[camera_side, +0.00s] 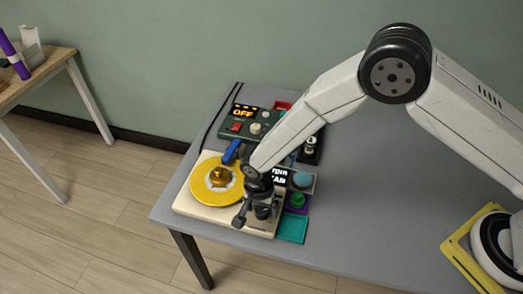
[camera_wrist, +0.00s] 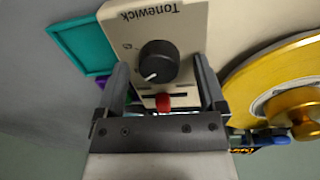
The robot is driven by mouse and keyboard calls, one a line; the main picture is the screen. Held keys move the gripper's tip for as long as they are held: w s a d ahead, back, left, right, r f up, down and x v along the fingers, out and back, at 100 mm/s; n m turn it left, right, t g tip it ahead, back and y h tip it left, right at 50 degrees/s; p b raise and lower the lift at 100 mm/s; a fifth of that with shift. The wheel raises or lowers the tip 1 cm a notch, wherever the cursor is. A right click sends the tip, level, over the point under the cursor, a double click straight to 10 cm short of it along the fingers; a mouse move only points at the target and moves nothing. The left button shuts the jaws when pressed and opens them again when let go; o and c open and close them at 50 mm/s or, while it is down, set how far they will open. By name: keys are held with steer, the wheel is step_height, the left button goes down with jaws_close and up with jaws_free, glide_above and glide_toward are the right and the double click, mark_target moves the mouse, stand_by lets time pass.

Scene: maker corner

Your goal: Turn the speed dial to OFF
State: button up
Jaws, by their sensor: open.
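The speed dial (camera_wrist: 158,62) is a round black knob on a cream panel (camera_wrist: 185,20) marked "Tonewick". Its white pointer line points to the lower left in the wrist view. A small mark (camera_wrist: 128,46) beside it is too small to read. My gripper (camera_wrist: 160,66) is open, with one finger on each side of the dial; I cannot tell whether they touch it. In the side view my gripper (camera_side: 257,207) is over the front right of the cream turntable base (camera_side: 188,205) and hides the dial.
A red slider knob (camera_wrist: 163,102) sits close to the dial, between the fingers. A yellow platter (camera_side: 217,180) is beside my gripper. A teal tray (camera_side: 292,229) and a purple holder with a green knob (camera_side: 297,199) are at right. A dark green unit (camera_side: 236,128) behind displays "OFF".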

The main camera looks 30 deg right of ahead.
jaws_close()
steer(key=shift+n, duration=0.3)
steer(key=n, duration=0.5)
steer(key=shift+n, duration=0.4)
steer(key=n, duration=0.5)
steer(key=shift+a+n+t, duration=0.1)
steer(key=shift+n+t, duration=0.2)
steer(key=shift+t, duration=0.1)
jaws_free()
